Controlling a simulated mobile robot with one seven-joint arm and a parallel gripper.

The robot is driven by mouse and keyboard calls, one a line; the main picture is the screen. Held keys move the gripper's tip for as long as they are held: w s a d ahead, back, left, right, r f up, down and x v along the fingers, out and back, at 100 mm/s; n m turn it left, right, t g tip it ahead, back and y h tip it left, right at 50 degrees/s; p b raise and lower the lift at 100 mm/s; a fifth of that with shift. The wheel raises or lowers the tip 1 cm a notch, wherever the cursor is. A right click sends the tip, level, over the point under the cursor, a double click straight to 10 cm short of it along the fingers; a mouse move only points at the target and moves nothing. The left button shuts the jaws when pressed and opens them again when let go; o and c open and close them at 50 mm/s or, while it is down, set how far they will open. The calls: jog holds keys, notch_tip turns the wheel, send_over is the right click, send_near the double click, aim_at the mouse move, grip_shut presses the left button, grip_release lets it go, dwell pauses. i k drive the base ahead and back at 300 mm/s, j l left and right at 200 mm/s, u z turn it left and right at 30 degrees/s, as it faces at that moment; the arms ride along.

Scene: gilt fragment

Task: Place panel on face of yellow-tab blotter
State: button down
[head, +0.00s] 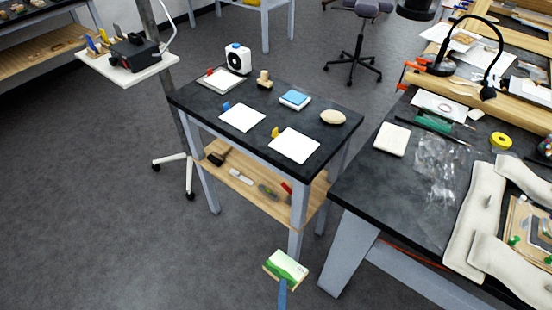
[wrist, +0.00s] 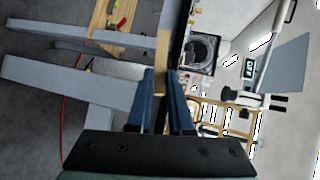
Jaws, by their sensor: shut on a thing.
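The panel (head: 286,266) is a small board with a green and white painted face, held low in front of the small dark-topped table. My gripper (head: 283,284) is shut on its near edge. In the wrist view my gripper (wrist: 161,74) has the panel (wrist: 163,48) between its blue fingertips, seen edge-on as a tan strip. The yellow-tab blotter (head: 295,146) is a white square at the table's front right, with its yellow tab (head: 275,132) at the upper left corner. Its face is bare. My gripper and the panel are apart from it, nearer the camera.
A blue-tab blotter (head: 242,118) lies to the left on the same table (head: 262,104). Behind are a red-tab pad (head: 219,80), a blue sponge-like block (head: 295,97) and a pale oval object (head: 333,117). A cluttered workbench (head: 400,190) stands to the right.

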aim_at(294, 145)
jog(key=i+j+z, duration=0.15)
jog(key=j, duration=0.25)
jog(key=i+j+z, duration=0.1)
jog(key=j, duration=0.35)
jog(key=i+j+z, duration=0.15)
jog(key=j, duration=0.25)
jog(key=i+j+z, duration=0.1)
jog(key=j, duration=0.35)
jog(key=i+j+z, duration=0.15)
jog(key=j, duration=0.3)
jog(key=k, duration=0.05)
